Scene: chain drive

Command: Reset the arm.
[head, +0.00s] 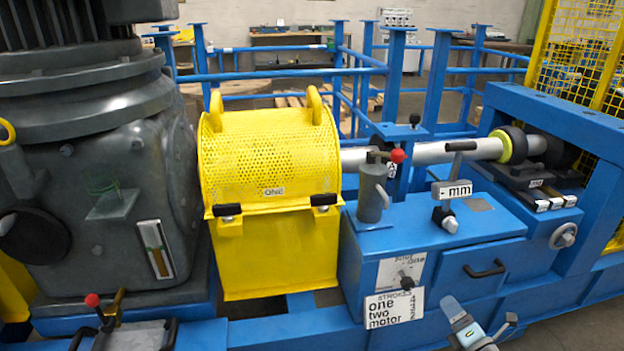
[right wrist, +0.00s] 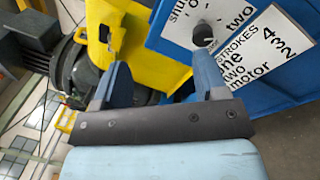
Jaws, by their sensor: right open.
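My right gripper (head: 480,313) is at the bottom edge of the head view, right of centre, in front of the blue machine base. Its two fingers stand apart in the right wrist view (right wrist: 163,82), with nothing held between them. Beyond the fingers there are a yellow housing (right wrist: 145,30) and a blue panel with a black knob (right wrist: 203,36) on a white dial plate. I cannot tell how far the fingertips are from the panel. My left gripper is not in the head view.
A grey gearbox (head: 100,190) stands at left beside the yellow perforated guard (head: 265,160). A silver shaft (head: 430,152) runs right to a coupling (head: 508,146). A red-knobbed lever (head: 397,156) and a T-handle (head: 460,146) rise from the blue base (head: 440,225). Floor shows at lower right.

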